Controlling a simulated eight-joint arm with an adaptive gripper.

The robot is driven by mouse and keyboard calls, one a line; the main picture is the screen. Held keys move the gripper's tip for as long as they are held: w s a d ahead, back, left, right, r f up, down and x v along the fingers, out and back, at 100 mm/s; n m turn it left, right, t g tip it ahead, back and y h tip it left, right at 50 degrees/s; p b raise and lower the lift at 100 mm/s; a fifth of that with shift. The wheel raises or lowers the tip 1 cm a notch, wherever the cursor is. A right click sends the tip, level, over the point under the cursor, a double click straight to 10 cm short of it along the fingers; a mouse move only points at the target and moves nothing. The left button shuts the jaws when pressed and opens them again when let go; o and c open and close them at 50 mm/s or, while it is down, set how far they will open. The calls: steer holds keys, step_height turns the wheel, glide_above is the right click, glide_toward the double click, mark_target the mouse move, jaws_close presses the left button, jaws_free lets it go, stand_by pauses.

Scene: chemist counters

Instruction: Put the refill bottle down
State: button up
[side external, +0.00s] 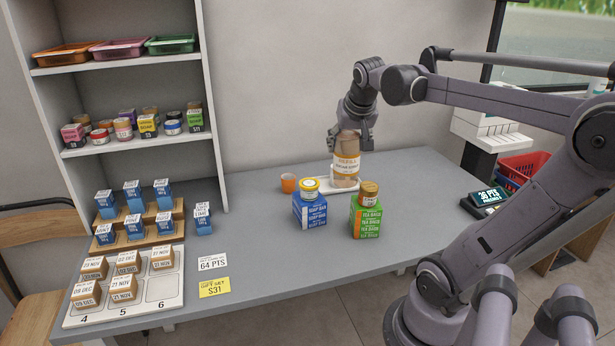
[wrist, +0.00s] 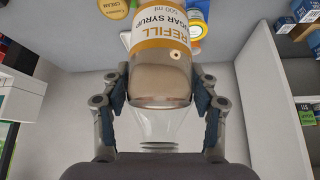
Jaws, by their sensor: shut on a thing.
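The refill bottle (side external: 346,163), with an orange and white label and pale brown contents, is upright at the back of the grey counter (side external: 260,250). My gripper (side external: 352,136) is shut on its upper part from above. In the wrist view the bottle (wrist: 160,60) sits between the two fingers of my gripper (wrist: 161,98), its label reading sugar syrup, 500 ml. The bottle's base is at a white tray (side external: 323,190); I cannot tell whether it touches it. The top of the bottle is partly hidden by my fingers in the side view.
A small orange cup (side external: 289,183) stands left of the bottle. In front are a blue soap box (side external: 310,212) with a yellow-lidded jar and a green tea box (side external: 366,218) with a brown-lidded jar. A red basket (side external: 522,168) is at right. The counter's front middle is clear.

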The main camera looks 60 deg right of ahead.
steer(key=s+a+f, duration=0.2)
steer(key=s+f, duration=0.1)
steer(key=s, duration=0.6)
step_height(320, 180, down, 5)
steer(key=w+a+f, duration=0.4)
steer(key=w+f, duration=0.6)
steer(key=f, duration=0.1)
steer(key=shift+w+a+m, duration=0.25)
steer(key=shift+a+m, duration=0.05)
steer(key=shift+m, duration=0.1)
steer(key=shift+f, duration=0.15)
stand_by(0.4)
steer(key=o, duration=1.7)
